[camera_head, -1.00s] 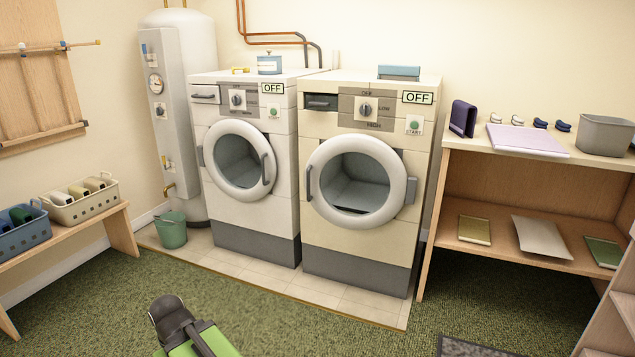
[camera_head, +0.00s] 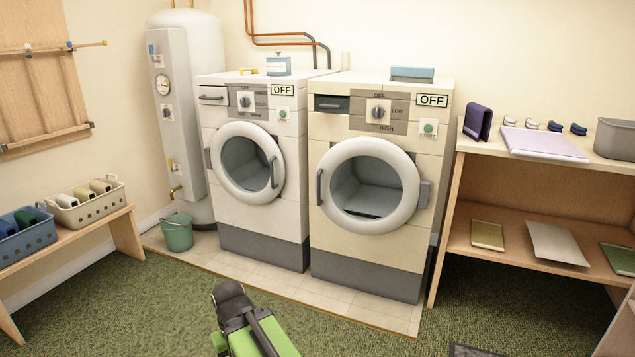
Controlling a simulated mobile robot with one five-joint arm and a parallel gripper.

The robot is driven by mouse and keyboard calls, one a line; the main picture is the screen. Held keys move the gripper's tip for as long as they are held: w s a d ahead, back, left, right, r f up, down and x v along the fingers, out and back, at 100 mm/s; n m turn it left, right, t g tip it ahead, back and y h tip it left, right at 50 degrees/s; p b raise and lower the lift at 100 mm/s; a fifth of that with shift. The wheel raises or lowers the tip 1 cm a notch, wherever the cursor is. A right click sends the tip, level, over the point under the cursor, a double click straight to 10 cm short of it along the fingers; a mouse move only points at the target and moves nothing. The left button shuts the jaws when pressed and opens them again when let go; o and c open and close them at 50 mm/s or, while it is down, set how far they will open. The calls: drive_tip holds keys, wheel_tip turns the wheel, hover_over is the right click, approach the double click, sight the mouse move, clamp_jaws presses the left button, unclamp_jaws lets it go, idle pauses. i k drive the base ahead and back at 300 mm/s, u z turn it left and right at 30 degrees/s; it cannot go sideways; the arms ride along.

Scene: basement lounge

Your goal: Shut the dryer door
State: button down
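Two front-loading machines stand side by side. The right one, cream with a LOW/HIGH dial, looks like the dryer (camera_head: 330,250). Its round door (camera_head: 405,205) has a white ring, a dark glass middle, a handle (camera_head: 319,187) on the left and a hinge on the right. A dark gap shows at the ring's upper right; I cannot tell how far the door stands ajar. The left machine (camera_head: 235,215) is white, with its handle on the right of its door. Part of my green and dark arm shows at the bottom, apart from both machines. My gripper's fingers do not show.
A green bucket (camera_head: 177,235) stands left of the machines, before a white water tank (camera_head: 196,60). A bench (camera_head: 82,232) with baskets is at the left. A wooden shelf (camera_head: 505,190) stands close on the right. Green carpet (camera_head: 150,300) is clear in front.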

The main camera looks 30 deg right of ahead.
sight(415, 193)
drive_tip(key=u, duration=0.05)
drive_tip(key=i, duration=0.95)
drive_tip(key=z, duration=0.1)
